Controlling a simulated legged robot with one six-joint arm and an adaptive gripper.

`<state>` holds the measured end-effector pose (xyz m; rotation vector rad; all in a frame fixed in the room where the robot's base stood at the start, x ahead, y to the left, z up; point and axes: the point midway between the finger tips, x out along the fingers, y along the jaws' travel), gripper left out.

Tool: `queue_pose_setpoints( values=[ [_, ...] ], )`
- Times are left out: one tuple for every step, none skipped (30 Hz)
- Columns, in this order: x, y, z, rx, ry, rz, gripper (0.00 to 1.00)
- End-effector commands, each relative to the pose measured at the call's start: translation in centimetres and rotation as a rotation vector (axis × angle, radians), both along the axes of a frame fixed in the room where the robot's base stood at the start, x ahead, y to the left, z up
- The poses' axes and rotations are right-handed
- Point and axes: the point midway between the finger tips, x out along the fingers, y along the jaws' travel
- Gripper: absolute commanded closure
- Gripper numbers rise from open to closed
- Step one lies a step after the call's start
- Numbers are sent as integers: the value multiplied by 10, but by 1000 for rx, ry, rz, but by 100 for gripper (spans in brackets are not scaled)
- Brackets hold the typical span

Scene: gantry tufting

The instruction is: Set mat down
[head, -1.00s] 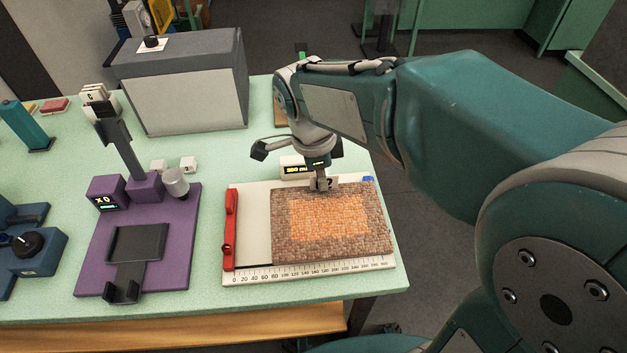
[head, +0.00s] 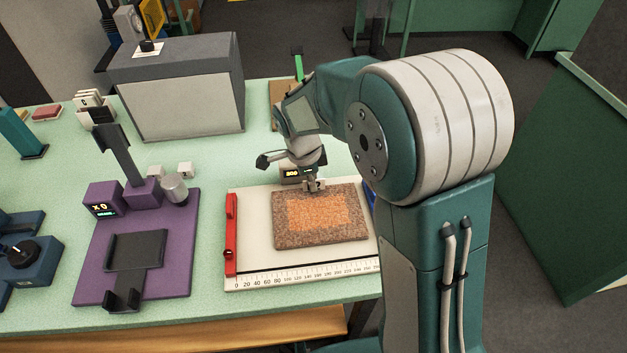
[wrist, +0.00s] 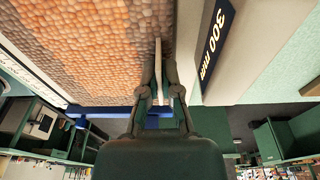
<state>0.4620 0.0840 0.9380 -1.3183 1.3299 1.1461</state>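The mat (head: 322,232), brown with an orange centre, lies flat over the white measuring board (head: 252,235). I cannot tell whether its underside touches the board everywhere. My gripper (head: 314,186) is at the mat's far edge, pointing down. In the wrist view, the mat (wrist: 95,45) fills the upper left, and my gripper (wrist: 160,85) has its fingers close together around a thin pale strip at the mat's edge. A red bar (head: 231,235) stands at the board's left end, apart from the mat. A ruler (head: 300,274) runs along the near edge. My arm hides the board's right end.
A display reading 300 mm (wrist: 212,45) is beside the gripper. A blue bar (wrist: 95,112) shows beyond the mat's end in the wrist view. A purple stand (head: 180,240) is left of the board, and a grey box (head: 180,95) stands behind.

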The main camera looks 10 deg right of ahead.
Motion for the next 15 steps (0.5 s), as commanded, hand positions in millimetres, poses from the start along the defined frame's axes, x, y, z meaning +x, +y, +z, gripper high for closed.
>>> queue_pose_setpoints(
  values=[
    [0,-1,1,1,-2,0,100],
    [0,-1,1,2,-2,0,100],
    [0,-2,1,3,-2,-1,100],
    [0,-3,1,3,-1,-1,100],
    [0,-3,1,4,-1,-2,100],
    [0,-4,1,5,-1,-2,100],
    [0,-5,0,6,-1,-2,91],
    [0,-6,1,7,-1,-2,78],
    [0,-6,1,7,-1,-2,60],
    [0,-7,1,8,-1,-2,57],
    [0,-7,1,8,-1,-2,57],
    [0,-6,1,7,-1,-2,57],
    [0,-6,1,7,-1,-2,57],
    [0,-5,1,6,-1,-2,57],
    [0,-4,1,4,-1,-2,57]
  ],
)
